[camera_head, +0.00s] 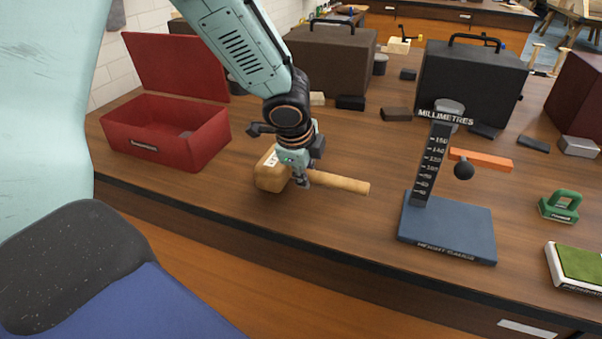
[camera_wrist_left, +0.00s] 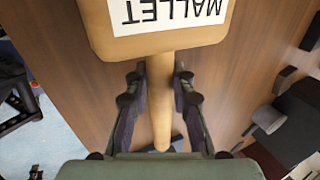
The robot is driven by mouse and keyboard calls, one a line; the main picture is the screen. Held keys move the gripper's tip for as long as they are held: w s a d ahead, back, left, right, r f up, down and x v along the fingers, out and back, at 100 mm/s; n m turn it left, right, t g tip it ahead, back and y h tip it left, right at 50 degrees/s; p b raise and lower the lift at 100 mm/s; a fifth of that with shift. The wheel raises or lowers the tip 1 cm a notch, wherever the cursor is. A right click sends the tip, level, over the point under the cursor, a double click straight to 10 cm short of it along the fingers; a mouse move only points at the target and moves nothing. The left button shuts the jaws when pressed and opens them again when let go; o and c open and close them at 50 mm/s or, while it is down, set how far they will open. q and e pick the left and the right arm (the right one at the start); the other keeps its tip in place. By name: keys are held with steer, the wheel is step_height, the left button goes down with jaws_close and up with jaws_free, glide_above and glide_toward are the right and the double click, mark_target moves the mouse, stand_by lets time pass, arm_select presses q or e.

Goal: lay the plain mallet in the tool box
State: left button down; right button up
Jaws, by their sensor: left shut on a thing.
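The plain mallet has a wooden block head (camera_head: 268,177) with a white label and a light wooden handle (camera_head: 342,183). It is at the front middle of the bench, lying level; I cannot tell whether it touches the top. My left gripper (camera_head: 301,180) is shut on the handle close to the head, pointing down. In the left wrist view the handle (camera_wrist_left: 160,105) runs between the fingers (camera_wrist_left: 160,83), and the label reads MALLET. The red tool box (camera_head: 160,130) stands open to the left, its lid raised at the back. Its floor is partly hidden. My right gripper is out of view.
A blue height gauge (camera_head: 447,229) with an orange arm stands right of the mallet. A green-handled block (camera_head: 561,206) and a green-topped box (camera_head: 580,265) lie further right. Dark cases (camera_head: 333,65) stand behind. Bare bench lies between tool box and mallet.

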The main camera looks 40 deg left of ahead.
arm_select(q)
step_height(320, 180, up, 9)
steer(key=p, duration=0.4)
step_height(320, 180, up, 6)
steer(key=p, duration=0.5)
steer(key=shift+a+f+p, duration=0.1)
steer(key=shift+p, duration=0.3)
step_height(320, 180, down, 14)
steer(key=b, duration=1.4)
step_height(320, 180, up, 5)
steer(key=p, duration=0.5)
steer(key=shift+r+p, duration=0.45)
steer(key=shift+r, duration=0.15)
steer(key=shift+f, duration=0.1)
